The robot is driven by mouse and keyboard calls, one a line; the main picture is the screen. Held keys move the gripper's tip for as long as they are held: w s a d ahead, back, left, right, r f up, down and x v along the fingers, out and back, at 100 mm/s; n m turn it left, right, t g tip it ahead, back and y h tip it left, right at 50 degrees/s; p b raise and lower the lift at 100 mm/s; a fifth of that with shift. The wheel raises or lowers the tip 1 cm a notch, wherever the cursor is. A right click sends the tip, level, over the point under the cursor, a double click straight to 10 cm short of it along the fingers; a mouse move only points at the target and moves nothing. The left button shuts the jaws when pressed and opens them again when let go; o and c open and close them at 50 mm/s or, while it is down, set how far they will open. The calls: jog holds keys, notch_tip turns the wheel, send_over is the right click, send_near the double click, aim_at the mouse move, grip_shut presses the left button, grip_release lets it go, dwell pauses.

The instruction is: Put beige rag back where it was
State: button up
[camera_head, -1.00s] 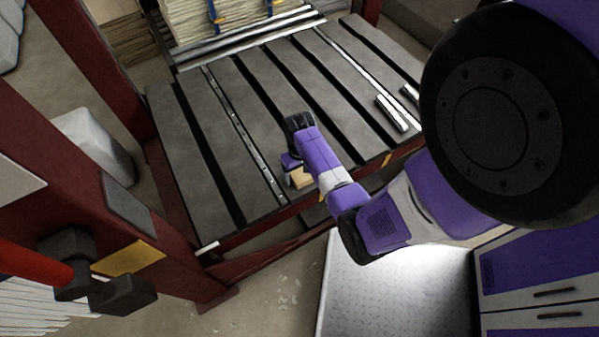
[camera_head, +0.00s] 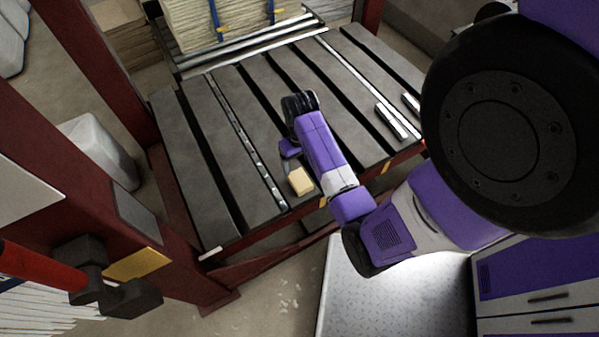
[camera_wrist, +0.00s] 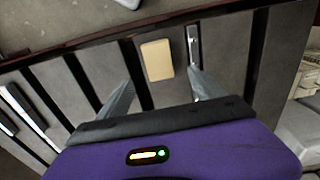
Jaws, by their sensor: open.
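The beige rag (camera_head: 300,181) is a small folded block. In the head view it shows beside my wrist, near the front edge of the grey slatted table (camera_head: 192,150). In the wrist view the rag (camera_wrist: 157,60) lies flat on a slat, ahead of and between my two fingers. My gripper (camera_wrist: 158,85) is open and empty, its two pale fingers spread apart with the rag beyond their tips. In the head view the gripper (camera_head: 287,160) is partly hidden by my wrist, so the gap to the rag is hard to judge there.
Metal bars (camera_head: 391,121) lie on the table's right side. A strapped stack of pale sheets (camera_head: 215,22) stands at the back. A red post (camera_head: 95,75) rises at the left, and a red-handled hammer (camera_head: 85,275) is at lower left. The left slats are clear.

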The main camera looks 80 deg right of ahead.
jog(key=a+r+n+t+h, duration=0.25)
jog(key=a+n+t, duration=0.3)
jog(key=a, duration=1.35)
jog(key=s+a+r+n+t+y, duration=0.1)
jog(key=a+r+t, duration=0.3)
jog(key=r, duration=0.8)
jog(key=s+a+r+n+t+y, duration=0.1)
jog(key=s+a+r+n+t, duration=0.2)
jog(key=a+r, duration=0.5)
notch_tip(320, 180, up, 4)
jog(key=shift+s+a+r+t+y, duration=0.3)
jog(key=shift+s+t, duration=0.45)
jog(key=shift+t, duration=0.4)
